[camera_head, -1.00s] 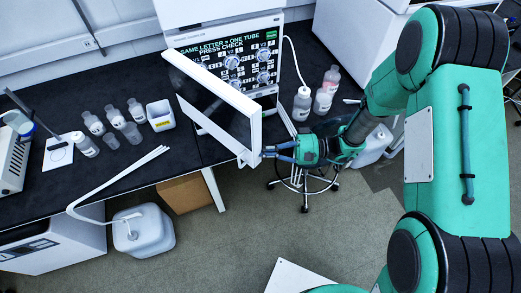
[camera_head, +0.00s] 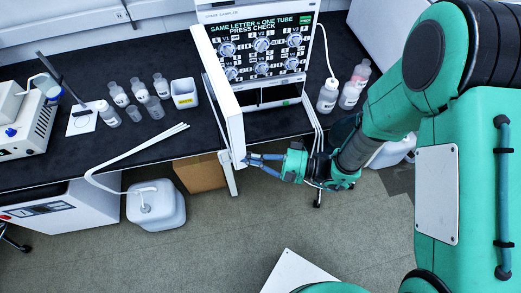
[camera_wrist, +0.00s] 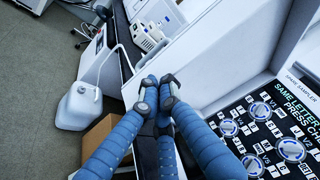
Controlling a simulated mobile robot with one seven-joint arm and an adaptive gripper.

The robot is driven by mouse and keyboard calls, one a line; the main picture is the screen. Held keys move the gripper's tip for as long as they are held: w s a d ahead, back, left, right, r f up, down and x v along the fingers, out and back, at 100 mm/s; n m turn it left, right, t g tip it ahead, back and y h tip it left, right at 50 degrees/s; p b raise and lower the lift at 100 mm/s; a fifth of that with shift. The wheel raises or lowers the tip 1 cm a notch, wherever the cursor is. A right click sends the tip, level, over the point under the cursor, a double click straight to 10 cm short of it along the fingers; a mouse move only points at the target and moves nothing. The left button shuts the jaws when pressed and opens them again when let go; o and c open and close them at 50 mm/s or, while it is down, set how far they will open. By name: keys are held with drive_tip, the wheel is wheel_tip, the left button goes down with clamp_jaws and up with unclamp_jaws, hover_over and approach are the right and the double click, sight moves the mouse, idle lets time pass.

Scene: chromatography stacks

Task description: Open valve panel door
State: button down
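The valve panel door (camera_head: 219,95) is a white-framed door standing wide open, swung out to the left of the valve panel (camera_head: 262,48). It appears nearly edge-on in the head view. In the wrist view its broad white face (camera_wrist: 225,50) fills the upper middle. The uncovered panel shows several round valves and printed text. My gripper (camera_head: 246,158) is at the door's lower front corner. Its blue fingers converge there in the wrist view (camera_wrist: 159,97), closed on the door's edge. The exact contact is hard to see between the fingertips.
On the black bench (camera_head: 120,70), several small bottles and a white bin (camera_head: 184,93) stand left of the door. White tubing (camera_head: 135,152) runs over the bench edge to a white canister (camera_head: 155,205) on the floor. Bottles (camera_head: 328,96) stand right of the panel.

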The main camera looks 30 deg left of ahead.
drive_tip(key=s+a+b, duration=0.5)
drive_tip(key=s+a, duration=0.8)
drive_tip(key=a, duration=0.4)
drive_tip(key=s+a+m+t+b, duration=0.1)
drive_tip(key=a+b, duration=0.4)
drive_tip(key=a, duration=1.4)
drive_tip(key=shift+s+a+t+y, duration=0.3)
drive_tip(key=shift+a+t, duration=0.05)
drive_tip(key=shift+t, duration=0.25)
drive_tip(key=shift+d, duration=0.1)
drive_tip(key=s+d+p, duration=0.2)
drive_tip(key=s+d, duration=0.6)
drive_tip(key=d, duration=0.1)
drive_tip(key=shift+s+d, duration=0.3)
drive_tip(key=shift+s, duration=0.1)
